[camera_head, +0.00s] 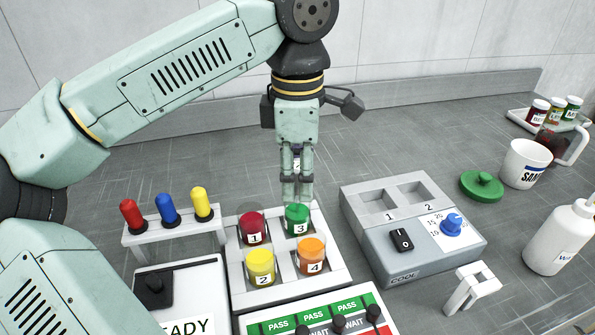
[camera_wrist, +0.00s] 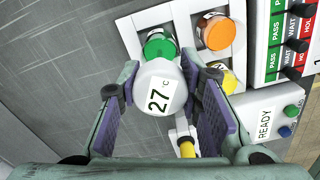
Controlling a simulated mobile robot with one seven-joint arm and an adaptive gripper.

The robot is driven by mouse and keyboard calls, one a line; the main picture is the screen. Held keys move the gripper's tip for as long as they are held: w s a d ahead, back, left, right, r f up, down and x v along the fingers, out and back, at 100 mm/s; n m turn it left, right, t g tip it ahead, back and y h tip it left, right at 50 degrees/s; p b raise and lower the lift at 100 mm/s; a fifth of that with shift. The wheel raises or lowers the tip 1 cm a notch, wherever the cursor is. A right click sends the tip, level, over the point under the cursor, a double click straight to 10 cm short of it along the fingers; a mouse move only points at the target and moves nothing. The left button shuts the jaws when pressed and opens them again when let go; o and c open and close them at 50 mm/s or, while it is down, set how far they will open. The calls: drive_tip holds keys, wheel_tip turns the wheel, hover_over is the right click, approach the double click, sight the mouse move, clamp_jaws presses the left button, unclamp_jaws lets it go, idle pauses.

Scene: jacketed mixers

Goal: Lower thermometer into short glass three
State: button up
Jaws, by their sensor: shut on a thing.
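My gripper (camera_head: 297,190) points down above short glass three (camera_head: 297,220), which holds green liquid and stands at the back right of a white four-place rack (camera_head: 341,277). In the wrist view, my gripper (camera_wrist: 168,92) is shut on the thermometer (camera_wrist: 172,72), whose pale round head reads 27 °C. The fingers and head hide most of the thermometer in the head view. In the wrist view the green glass (camera_wrist: 160,46) shows just beyond the thermometer head, partly covered by it. Whether the stem is inside the glass is hidden.
Glass one (camera_head: 252,228), glass two (camera_head: 260,267) and glass four (camera_head: 311,257) stand close by in the rack. The cooling block (camera_head: 412,235) is to the right. Coloured-handled tools (camera_head: 167,209) stand in a stand at left. Open bench lies behind.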

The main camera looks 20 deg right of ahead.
drive_tip(key=o, duration=1)
drive_tip(key=shift+o, duration=0.2)
drive_tip(key=o, duration=0.5)
drive_tip(key=shift+c, duration=0.2)
drive_tip(key=shift+r, duration=0.15)
drive_tip(key=shift+r+p, duration=2.4)
drive_tip(key=shift+r, duration=0.5)
